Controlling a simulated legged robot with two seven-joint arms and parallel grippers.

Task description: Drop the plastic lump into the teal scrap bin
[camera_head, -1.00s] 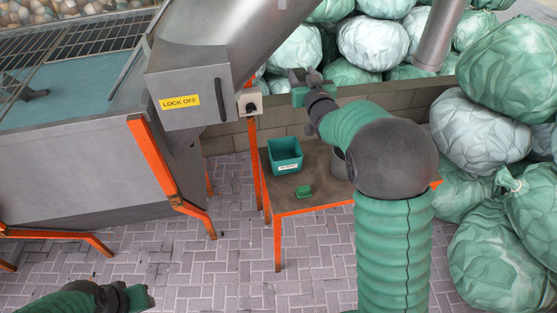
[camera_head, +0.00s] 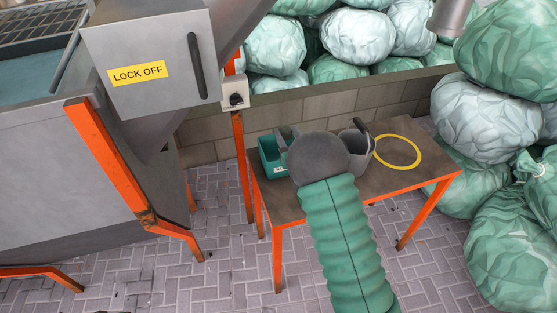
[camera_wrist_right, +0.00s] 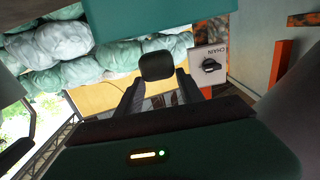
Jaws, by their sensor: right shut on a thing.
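The teal scrap bin (camera_head: 268,160) stands on the left end of the orange-legged table, partly covered by my right arm. My right gripper (camera_head: 286,134) is at the bin's right rim, mostly hidden behind my dark round joint. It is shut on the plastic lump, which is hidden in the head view. In the right wrist view a dark rounded shape (camera_wrist_right: 157,66) sits between the finger parts, too shaded to make out clearly. A teal block, possibly the bin, fills the top of that view. My left gripper is out of view.
A grey bucket (camera_head: 357,148) and a yellow ring (camera_head: 397,151) are on the table (camera_head: 415,182), right of my arm. A grey machine with a lock-off label (camera_head: 140,73) and a switch box (camera_head: 236,92) stand left. Wrapped bales lie behind a low wall.

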